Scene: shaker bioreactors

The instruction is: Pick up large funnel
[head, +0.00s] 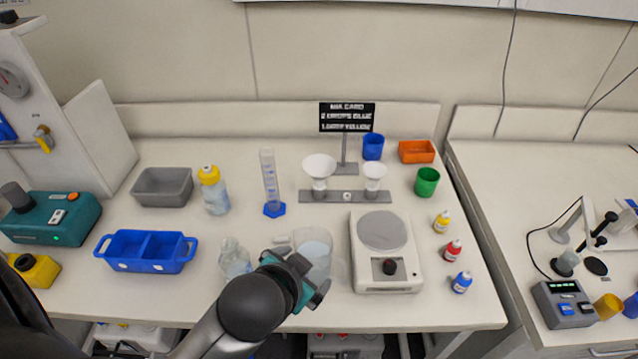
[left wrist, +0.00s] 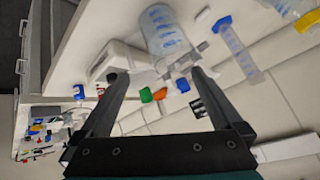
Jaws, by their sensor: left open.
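The large funnel (head: 319,166) is white and sits upright in the left place of a grey holder (head: 346,197) at the back middle of the bench. A smaller white funnel (head: 373,175) sits in the right place. My left gripper (head: 308,278) is near the front of the bench by a clear beaker (head: 315,245), well short of the funnel. In the left wrist view its two fingers (left wrist: 161,80) are wide apart with nothing between them. The funnels cannot be made out clearly there. My right gripper is not in view.
The beaker also shows in the left wrist view (left wrist: 162,32). A balance (head: 384,250) stands right of it, a glass bottle (head: 234,260) left. A measuring cylinder (head: 270,180) stands left of the large funnel. A sign (head: 347,117) rises behind the holder.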

